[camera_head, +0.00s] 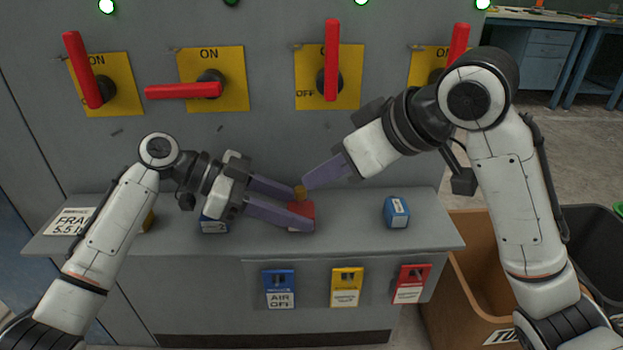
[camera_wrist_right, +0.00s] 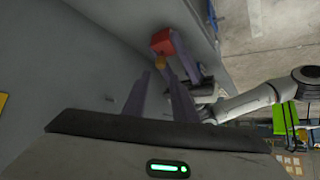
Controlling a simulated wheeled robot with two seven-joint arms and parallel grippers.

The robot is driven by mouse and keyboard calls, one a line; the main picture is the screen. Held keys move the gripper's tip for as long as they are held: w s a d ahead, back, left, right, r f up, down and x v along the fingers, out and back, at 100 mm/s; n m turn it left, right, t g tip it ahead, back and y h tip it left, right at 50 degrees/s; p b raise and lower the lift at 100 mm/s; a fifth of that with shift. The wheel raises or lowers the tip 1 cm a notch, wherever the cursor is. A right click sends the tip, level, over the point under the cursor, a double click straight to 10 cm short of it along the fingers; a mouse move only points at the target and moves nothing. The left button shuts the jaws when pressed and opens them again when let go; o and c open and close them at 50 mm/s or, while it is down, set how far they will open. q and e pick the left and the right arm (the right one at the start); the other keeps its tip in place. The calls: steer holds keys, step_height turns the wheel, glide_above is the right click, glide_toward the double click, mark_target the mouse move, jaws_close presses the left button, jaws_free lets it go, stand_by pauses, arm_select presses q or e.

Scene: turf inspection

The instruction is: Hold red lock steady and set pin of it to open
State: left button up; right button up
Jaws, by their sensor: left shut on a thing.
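The red lock (camera_head: 302,211) is at the grey shelf, with a brass-coloured piece (camera_head: 300,193) at its top, which looks like its pin. My left gripper (camera_head: 300,208) reaches in from the left and is shut on the lock. My right gripper (camera_head: 305,185) comes from the upper right, with its fingertips close to the brass piece. In the right wrist view, the right gripper (camera_wrist_right: 158,75) has its fingers apart, and the brass piece (camera_wrist_right: 160,62) shows just beyond their tips, below the red lock (camera_wrist_right: 162,42). I cannot tell whether they touch it.
A blue lock (camera_head: 397,212) lies on the shelf (camera_head: 350,235) at the right; another blue item (camera_head: 214,225) is partly hidden under my left gripper. Red levers on yellow plates line the panel above. Blue, yellow and red tags hang below the shelf. A brown bin (camera_head: 470,255) stands at the right.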

steer(key=v, duration=0.5)
steer(key=shift+s+d+r, duration=0.15)
steer(key=shift+r, duration=0.1)
arm_select(q)
steer(key=o, duration=0.9)
